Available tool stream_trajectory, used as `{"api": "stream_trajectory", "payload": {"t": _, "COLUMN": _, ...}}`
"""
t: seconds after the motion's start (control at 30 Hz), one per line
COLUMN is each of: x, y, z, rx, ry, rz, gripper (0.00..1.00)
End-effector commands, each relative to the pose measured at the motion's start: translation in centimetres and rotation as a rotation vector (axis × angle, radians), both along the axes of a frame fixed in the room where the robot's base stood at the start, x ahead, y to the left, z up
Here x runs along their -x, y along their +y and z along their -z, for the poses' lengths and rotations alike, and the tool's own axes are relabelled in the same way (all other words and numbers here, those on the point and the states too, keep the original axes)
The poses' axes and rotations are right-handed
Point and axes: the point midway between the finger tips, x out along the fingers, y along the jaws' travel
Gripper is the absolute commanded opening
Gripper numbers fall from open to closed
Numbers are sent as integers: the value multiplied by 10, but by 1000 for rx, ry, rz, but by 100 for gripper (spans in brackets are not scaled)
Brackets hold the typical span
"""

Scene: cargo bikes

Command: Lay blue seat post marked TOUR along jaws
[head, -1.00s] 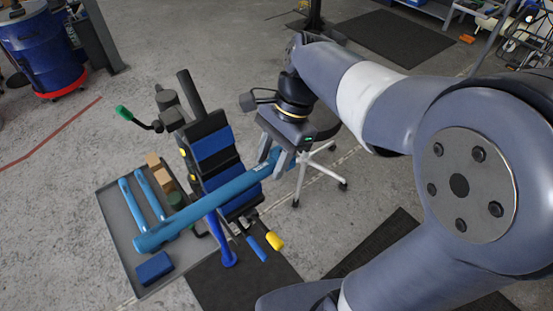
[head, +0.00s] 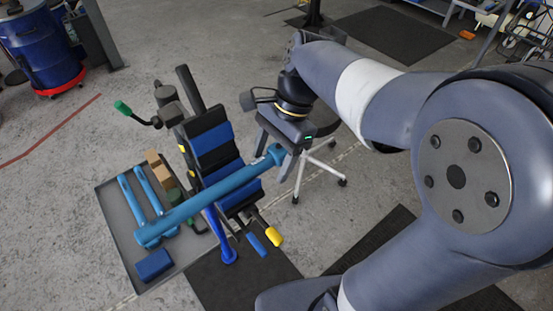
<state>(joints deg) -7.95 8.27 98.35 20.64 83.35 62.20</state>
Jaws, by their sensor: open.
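A long blue seat post (head: 222,192) lies slantwise across the front of the repair-stand clamp (head: 207,140), which has blue-padded black jaws. Its lower left end overhangs the grey tray; its upper right end is at my gripper. I cannot read any marking on it, nor tell whether it touches the pads. My gripper (head: 281,156) is open at that upper right end, pointing down. Its fingers are mostly hidden, so I cannot see clearly how they sit around the post.
The grey tray (head: 121,234) holds two shorter blue posts (head: 130,200), brown blocks (head: 158,165) and a dark blue block (head: 153,265). A green-ended handle (head: 122,107) sticks out left of the clamp. A yellow-ended lever (head: 275,238) sticks out below. A white-legged stand (head: 318,163) is behind my gripper.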

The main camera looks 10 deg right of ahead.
Motion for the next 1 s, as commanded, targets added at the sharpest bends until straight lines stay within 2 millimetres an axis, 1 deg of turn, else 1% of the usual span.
{"api": "stream_trajectory", "payload": {"t": 0.07, "x": -1, "y": -2, "z": -5, "rx": -1, "ry": -4, "rz": 2, "gripper": 64}}
{"api": "stream_trajectory", "payload": {"t": 0.17, "x": -3, "y": -7, "z": -17, "rx": -1, "ry": -5, "rz": 3, "gripper": 64}}
{"api": "stream_trajectory", "payload": {"t": 0.4, "x": -8, "y": -26, "z": -62, "rx": 0, "ry": -6, "rz": 3, "gripper": 64}}
{"api": "stream_trajectory", "payload": {"t": 0.5, "x": -9, "y": -33, "z": -78, "rx": 0, "ry": -4, "rz": 2, "gripper": 64}}
{"api": "stream_trajectory", "payload": {"t": 0.6, "x": -11, "y": -38, "z": -90, "rx": -1, "ry": -4, "rz": 2, "gripper": 64}}
{"api": "stream_trajectory", "payload": {"t": 0.77, "x": -11, "y": -42, "z": -99, "rx": 0, "ry": -2, "rz": 0, "gripper": 64}}
{"api": "stream_trajectory", "payload": {"t": 1.0, "x": -11, "y": -42, "z": -100, "rx": -1, "ry": -1, "rz": -1, "gripper": 64}}
